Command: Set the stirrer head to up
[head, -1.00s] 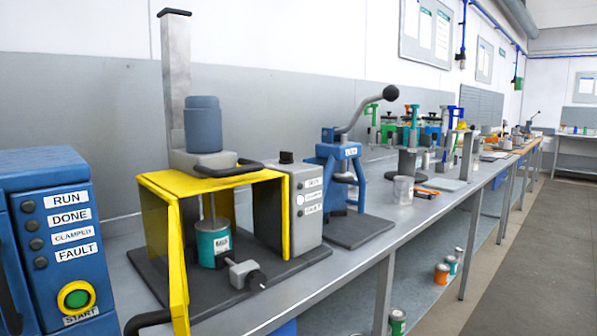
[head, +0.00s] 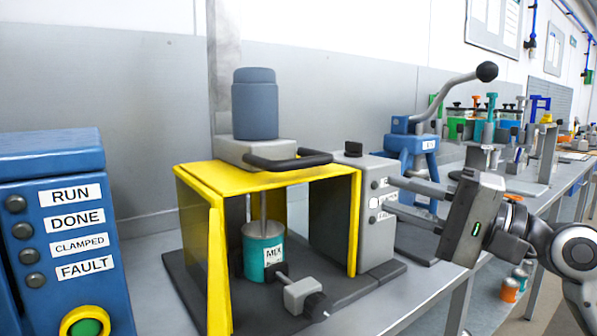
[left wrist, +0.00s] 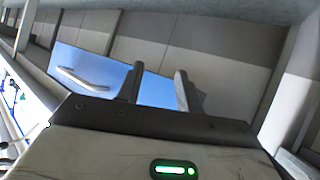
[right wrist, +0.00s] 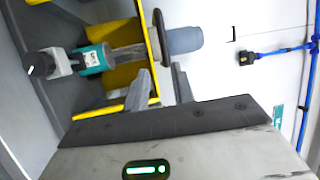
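The stirrer head (head: 255,105) is a grey-blue motor on a light grey carriage with a black bar handle (head: 290,161), low on its column (head: 224,70), just above the yellow guard (head: 250,176). Its shaft runs down into a teal can (head: 263,250). The right wrist view also shows the motor (right wrist: 184,41) and the handle (right wrist: 160,36). My right gripper (head: 388,194) is open and empty, right of the handle and apart from it, in front of the grey control box. My left gripper (left wrist: 158,82) is open and empty in its wrist view, outside the head view.
A blue panel box (head: 60,220) with a start button stands at left. The grey control box (head: 366,225) stands beside the guard. A clamp screw (head: 303,295) sits before the can. A blue lever press (head: 412,145) stands behind my right gripper.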

